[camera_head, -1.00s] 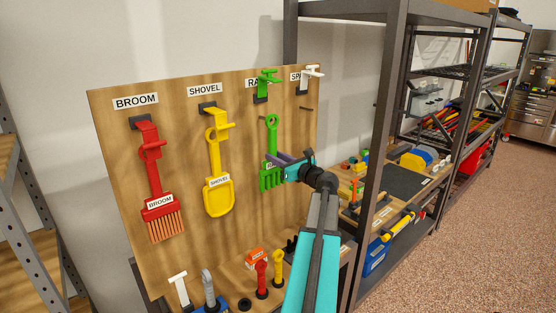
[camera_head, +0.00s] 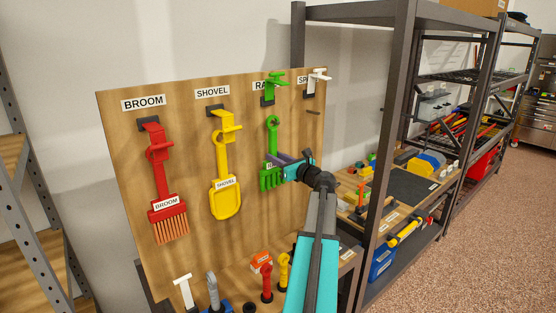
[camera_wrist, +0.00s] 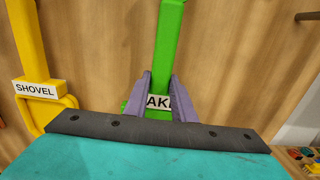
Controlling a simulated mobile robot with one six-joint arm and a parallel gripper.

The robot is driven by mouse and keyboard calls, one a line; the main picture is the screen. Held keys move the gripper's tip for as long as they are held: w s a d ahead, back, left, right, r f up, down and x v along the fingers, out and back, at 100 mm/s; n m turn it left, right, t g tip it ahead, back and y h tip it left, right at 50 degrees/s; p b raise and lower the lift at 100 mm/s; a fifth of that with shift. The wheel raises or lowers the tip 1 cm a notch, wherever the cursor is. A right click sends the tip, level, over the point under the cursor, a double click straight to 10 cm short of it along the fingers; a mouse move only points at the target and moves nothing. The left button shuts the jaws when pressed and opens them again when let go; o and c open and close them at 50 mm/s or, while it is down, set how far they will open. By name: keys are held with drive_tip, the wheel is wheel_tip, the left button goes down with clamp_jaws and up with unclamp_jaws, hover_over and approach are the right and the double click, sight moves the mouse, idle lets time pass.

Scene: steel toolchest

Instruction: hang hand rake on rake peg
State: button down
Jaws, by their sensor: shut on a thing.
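The green hand rake (camera_head: 272,137) is upright in front of the pegboard, its ring at the top and its tines at the bottom. My gripper (camera_head: 283,161) is shut on it near its label, coming from the right. In the wrist view the two purple fingers (camera_wrist: 159,98) press on both sides of the green shaft (camera_wrist: 170,35), over a partly hidden label. The green rake peg (camera_head: 271,86) sits above, under a partly covered sign. The rake's ring is below the peg and apart from it. The rake's lower part is partly hidden by my gripper.
The red broom (camera_head: 160,190) and yellow shovel (camera_head: 225,165) hang on pegs to the left. The white peg (camera_head: 316,80) at the right is empty. Several small tools stand on the ledge below. A shelf post (camera_head: 395,150) rises right of my arm.

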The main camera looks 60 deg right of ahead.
drive_tip(key=shift+w+d+f, duration=0.15)
drive_tip(key=shift+w+f, duration=0.1)
drive_tip(key=shift+w, duration=0.3)
idle(0.4)
drive_tip(key=c, duration=1.4)
unclamp_jaws()
drive_tip(key=shift+s+f, duration=0.1)
drive_tip(key=shift+s, duration=0.05)
drive_tip(key=b+v, duration=0.3)
drive_tip(key=v, duration=1)
drive_tip(key=shift+s+b, duration=0.25)
drive_tip(key=shift+b, duration=0.05)
